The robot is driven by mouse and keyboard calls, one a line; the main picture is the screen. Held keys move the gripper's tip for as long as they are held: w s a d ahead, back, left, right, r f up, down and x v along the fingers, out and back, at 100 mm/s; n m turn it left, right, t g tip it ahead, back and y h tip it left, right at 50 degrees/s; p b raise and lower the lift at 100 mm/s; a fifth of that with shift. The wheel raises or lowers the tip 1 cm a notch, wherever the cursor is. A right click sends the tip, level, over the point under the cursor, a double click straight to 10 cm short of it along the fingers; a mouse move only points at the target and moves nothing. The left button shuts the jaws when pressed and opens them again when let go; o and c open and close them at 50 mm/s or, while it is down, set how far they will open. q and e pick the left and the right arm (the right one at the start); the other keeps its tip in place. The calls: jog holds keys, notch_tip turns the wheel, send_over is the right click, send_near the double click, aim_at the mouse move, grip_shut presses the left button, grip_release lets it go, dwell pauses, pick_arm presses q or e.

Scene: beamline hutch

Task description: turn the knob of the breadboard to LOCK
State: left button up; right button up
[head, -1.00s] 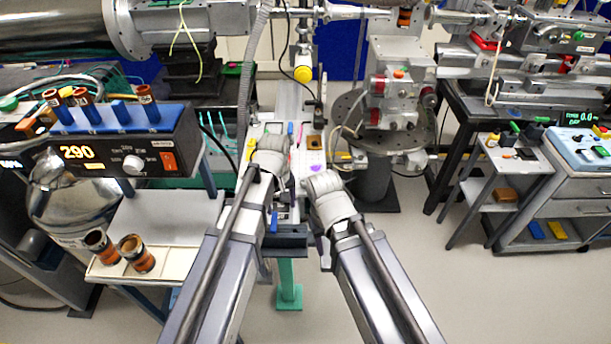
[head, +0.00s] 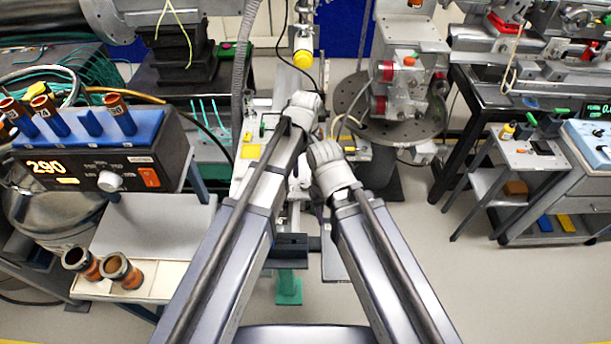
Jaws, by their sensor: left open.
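The breadboard appears to be the pale board (head: 246,168) in the middle of the head view, mostly covered by my arms. No knob or LOCK mark can be made out on it. My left gripper (head: 307,128) is over the far part of this board, at the end of the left arm. It is open, with its fingertips largely hidden behind the wrist, and nothing shows in it. My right gripper (head: 324,168) is just to the right and nearer to me. Its fingers are hidden by its wrist, so its opening cannot be seen.
A yellow-capped rod (head: 302,60) stands just beyond my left gripper. A round perforated stage (head: 352,97) with red-and-grey hardware is at the right. A controller reading 290 (head: 85,172) and two copper-coloured cups (head: 122,272) are at the left. Open floor lies at the lower right.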

aim_at(305, 184)
pick_arm(q)
notch_tip(305, 184, down, 8)
jog(key=b, duration=0.8)
jog(key=shift+r, duration=0.1)
grip_shut()
dwell(0.3)
